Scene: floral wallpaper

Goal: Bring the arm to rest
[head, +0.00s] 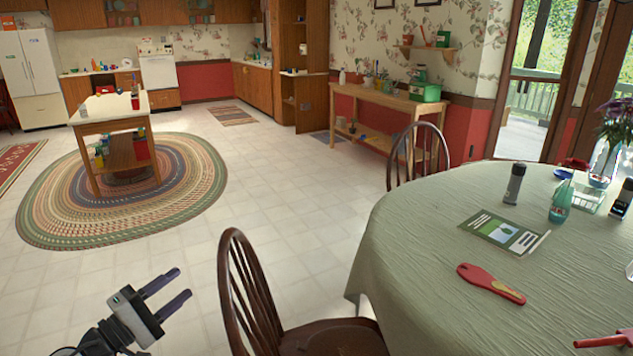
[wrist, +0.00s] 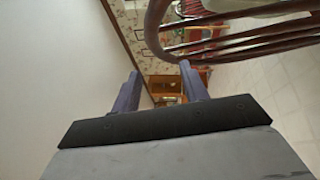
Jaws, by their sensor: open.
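My gripper (head: 182,289) is at the lower left of the head view, held in the air over the light tiled floor. Its two dark blue-grey fingers are apart with nothing between them. In the wrist view my gripper (wrist: 160,92) also shows open and empty. A dark wooden chair (head: 245,290) stands just to the right of my gripper in the head view. A curved chair back (wrist: 200,45) crosses the top of the wrist view, beyond the fingers and to their right. I cannot tell how wide the gap between gripper and chair is.
A round table with a green cloth (head: 410,240) fills the right side, holding a red scoop-like item (head: 490,284), a booklet (head: 503,235) and bottles. A second chair (head: 418,155) stands behind it. Open floor (head: 270,190) lies ahead, with an oval rug (head: 190,190) under a kitchen island.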

